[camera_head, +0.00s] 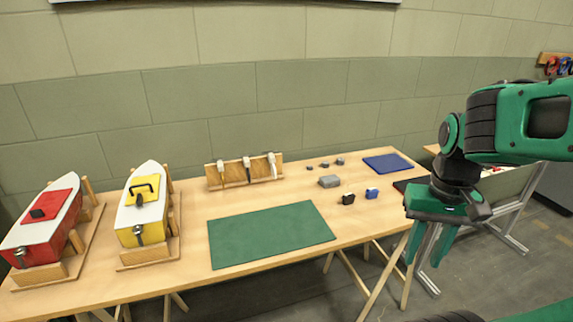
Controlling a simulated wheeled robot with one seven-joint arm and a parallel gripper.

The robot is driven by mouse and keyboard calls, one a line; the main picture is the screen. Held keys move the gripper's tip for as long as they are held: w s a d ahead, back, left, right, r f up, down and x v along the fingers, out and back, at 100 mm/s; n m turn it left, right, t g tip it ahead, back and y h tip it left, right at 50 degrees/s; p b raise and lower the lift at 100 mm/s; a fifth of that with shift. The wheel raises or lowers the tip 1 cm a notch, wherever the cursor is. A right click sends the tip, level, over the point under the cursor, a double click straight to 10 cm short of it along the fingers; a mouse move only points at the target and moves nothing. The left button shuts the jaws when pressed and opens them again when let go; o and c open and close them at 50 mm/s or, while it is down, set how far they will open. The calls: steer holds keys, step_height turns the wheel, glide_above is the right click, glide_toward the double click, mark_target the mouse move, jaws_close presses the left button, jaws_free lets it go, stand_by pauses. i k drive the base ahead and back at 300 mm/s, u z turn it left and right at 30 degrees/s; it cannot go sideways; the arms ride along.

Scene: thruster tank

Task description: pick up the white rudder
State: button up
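A wooden rack (235,174) stands at the back of the table and holds three small upright parts in a row. The left part (221,168) and the right part (272,164) look whitish. The middle part (247,168) looks pale at the top and darker below. They are too small to tell surely which is the white rudder. My gripper (426,258) is at the right, in front of the table's right end, pointing down. Its green fingers are apart with nothing between them. It is well away from the rack.
A red-and-white boat (44,228) and a yellow-and-white boat (143,205) sit on wooden stands at the left. A green mat (270,234) lies in front of the rack.

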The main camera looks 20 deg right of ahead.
mark_target(271, 158)
steer(key=z, duration=0.1)
steer(key=i, duration=1)
steer(key=u, duration=0.05)
